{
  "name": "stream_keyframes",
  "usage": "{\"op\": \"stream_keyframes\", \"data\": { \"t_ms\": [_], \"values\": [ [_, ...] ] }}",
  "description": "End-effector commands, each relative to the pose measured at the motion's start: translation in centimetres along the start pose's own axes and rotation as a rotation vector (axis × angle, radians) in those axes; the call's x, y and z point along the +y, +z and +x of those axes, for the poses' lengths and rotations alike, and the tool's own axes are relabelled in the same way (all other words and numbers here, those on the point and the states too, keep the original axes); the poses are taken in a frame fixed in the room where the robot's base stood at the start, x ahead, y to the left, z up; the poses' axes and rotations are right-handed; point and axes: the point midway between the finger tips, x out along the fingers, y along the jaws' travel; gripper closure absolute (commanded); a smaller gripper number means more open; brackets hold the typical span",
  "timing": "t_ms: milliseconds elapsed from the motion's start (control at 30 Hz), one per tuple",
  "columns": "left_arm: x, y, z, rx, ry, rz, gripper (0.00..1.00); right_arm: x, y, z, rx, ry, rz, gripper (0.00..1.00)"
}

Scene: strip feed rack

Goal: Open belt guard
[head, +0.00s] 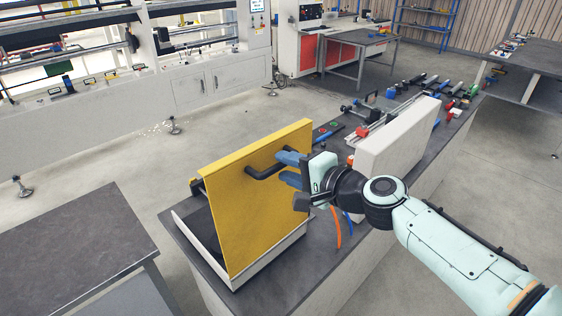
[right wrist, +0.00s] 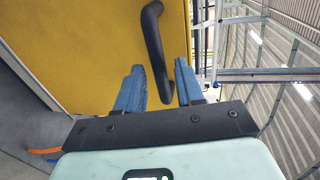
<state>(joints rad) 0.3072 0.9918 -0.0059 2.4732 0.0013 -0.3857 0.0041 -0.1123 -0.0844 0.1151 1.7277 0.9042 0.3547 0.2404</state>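The belt guard is a yellow panel (head: 245,210), standing steeply raised over a low white-sided tray (head: 262,262) on the bench. A black bar handle (head: 268,165) sticks out of its face; it also shows in the right wrist view (right wrist: 153,45). My right gripper (head: 284,168) is at the handle's right end. In the right wrist view its two blue fingers (right wrist: 158,85) are apart, with the handle's near end between them and gaps beside it. My left gripper is not in view.
A pale grey box-like panel (head: 398,140) stands right of the guard on the same bench, near my right arm. Orange (head: 337,228) and blue cables hang by the gripper. Rails and small parts (head: 380,115) lie farther back. A dark table (head: 80,245) stands at lower left.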

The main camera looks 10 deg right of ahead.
Motion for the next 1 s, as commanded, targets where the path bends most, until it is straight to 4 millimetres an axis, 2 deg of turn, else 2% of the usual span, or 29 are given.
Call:
{"op": "stream_keyframes", "data": {
  "t_ms": [100,200,533,567,600,667,867,1000],
  "values": [
    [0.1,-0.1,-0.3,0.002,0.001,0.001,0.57,-0.1,0.0,1.5,-0.001,0.000,0.000,0.63],
    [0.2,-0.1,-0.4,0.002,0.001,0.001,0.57,0.0,0.0,2.2,0.000,0.000,0.000,0.63],
    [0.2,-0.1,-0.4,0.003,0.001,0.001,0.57,0.0,0.0,2.5,0.001,0.000,0.000,0.63],
    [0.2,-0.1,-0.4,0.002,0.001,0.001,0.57,0.0,0.0,2.5,0.001,0.000,0.000,0.69],
    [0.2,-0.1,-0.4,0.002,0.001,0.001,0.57,0.0,0.0,2.5,0.001,0.000,0.000,0.82],
    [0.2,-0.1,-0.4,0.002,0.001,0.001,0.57,0.0,0.0,2.5,0.001,0.000,0.000,1.00],
    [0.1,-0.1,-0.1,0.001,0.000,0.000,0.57,0.2,0.0,2.5,0.001,-0.002,0.000,1.00],
    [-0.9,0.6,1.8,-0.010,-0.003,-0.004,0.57,1.1,0.0,1.9,0.002,-0.019,0.003,1.00]
  ]
}}
